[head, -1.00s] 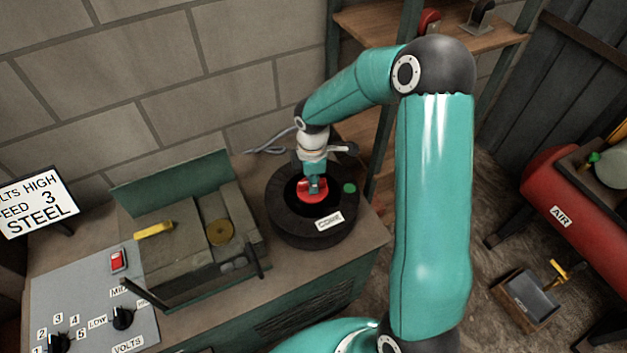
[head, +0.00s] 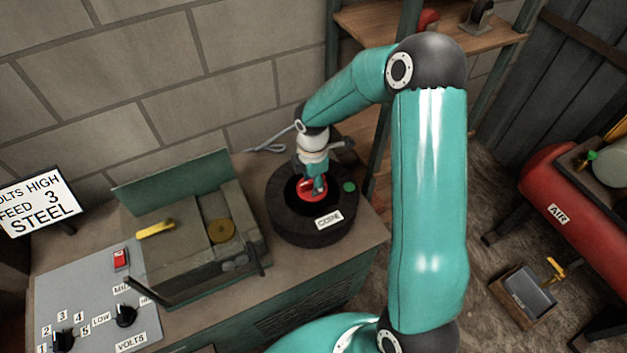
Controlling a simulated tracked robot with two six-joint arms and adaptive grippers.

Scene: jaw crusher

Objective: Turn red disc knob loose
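The red disc knob (head: 308,194) sits in the middle of the black round housing (head: 310,233) on the bench. My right gripper (head: 312,190) points down from above onto the knob, and its fingertips are at or on the disc. The gripper covers part of the knob. The view is too small to tell whether the fingers are closed on it. My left gripper is not in view.
A label (head: 329,219) and a green button (head: 349,187) are on the housing. A machine with a yellow handle (head: 156,228) and a brass disc (head: 221,231) stands to the left. A control panel (head: 92,290) is front left. A red air tank (head: 560,190) stands at right.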

